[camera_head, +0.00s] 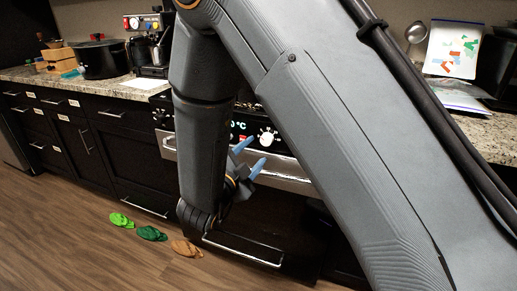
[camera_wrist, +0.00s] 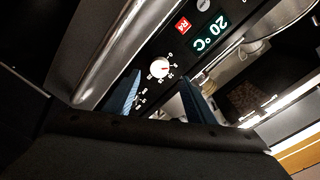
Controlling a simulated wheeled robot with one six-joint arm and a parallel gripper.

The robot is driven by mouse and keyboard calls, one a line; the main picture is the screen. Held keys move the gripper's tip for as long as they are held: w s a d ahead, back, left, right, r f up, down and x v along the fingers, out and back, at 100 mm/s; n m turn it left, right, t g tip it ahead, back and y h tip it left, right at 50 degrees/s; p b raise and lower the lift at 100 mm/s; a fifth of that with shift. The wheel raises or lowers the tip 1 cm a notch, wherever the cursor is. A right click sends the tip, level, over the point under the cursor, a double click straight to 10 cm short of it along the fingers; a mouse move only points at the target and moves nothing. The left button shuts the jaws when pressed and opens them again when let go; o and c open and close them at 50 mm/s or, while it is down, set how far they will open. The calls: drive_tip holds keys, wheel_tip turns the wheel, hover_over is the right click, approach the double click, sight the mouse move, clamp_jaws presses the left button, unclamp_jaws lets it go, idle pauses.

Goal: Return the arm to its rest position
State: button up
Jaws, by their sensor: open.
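My gripper (camera_head: 249,157) shows in the head view with two blue fingers apart, in front of the oven. It is open and I see nothing between the fingers. My grey arm crosses the head view and hides part of the oven and counter. In the wrist view my gripper (camera_wrist: 158,103) shows two blue fingers spread, with the oven's control panel beyond them. The oven (camera_head: 285,172) has a lit display reading a temperature and a white knob (camera_head: 267,138), which also shows in the wrist view (camera_wrist: 159,68).
A black stockpot (camera_head: 101,58) and a coffee machine (camera_head: 150,47) stand on the counter at the left. Light green (camera_head: 121,220), dark green (camera_head: 151,233) and brown (camera_head: 186,248) items lie on the wooden floor by the cabinets. The floor at the lower left is clear.

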drive_tip(key=shift+s+a, duration=0.15)
drive_tip(key=shift+s, duration=0.3)
drive_tip(key=d+n+g+y+p, duration=0.4)
drive_tip(key=d+n+g+y, duration=0.2)
drive_tip(key=n+y, duration=0.1)
drive_tip(key=s+d+r+n+g+p, duration=0.1)
drive_tip(key=s+d+n+g, duration=0.3)
drive_tip(key=s+d, duration=0.4)
drive_tip(key=s+d+r+n+g+p, duration=0.2)
drive_tip(key=s+d+n+g, duration=0.2)
drive_tip(key=s+d, duration=0.5)
drive_tip(key=s+g, duration=0.2)
drive_tip(key=s, duration=0.6)
drive_tip(key=shift+s+r+n, duration=0.15)
drive_tip(key=shift+s+n, duration=0.2)
drive_tip(key=shift+n, duration=0.05)
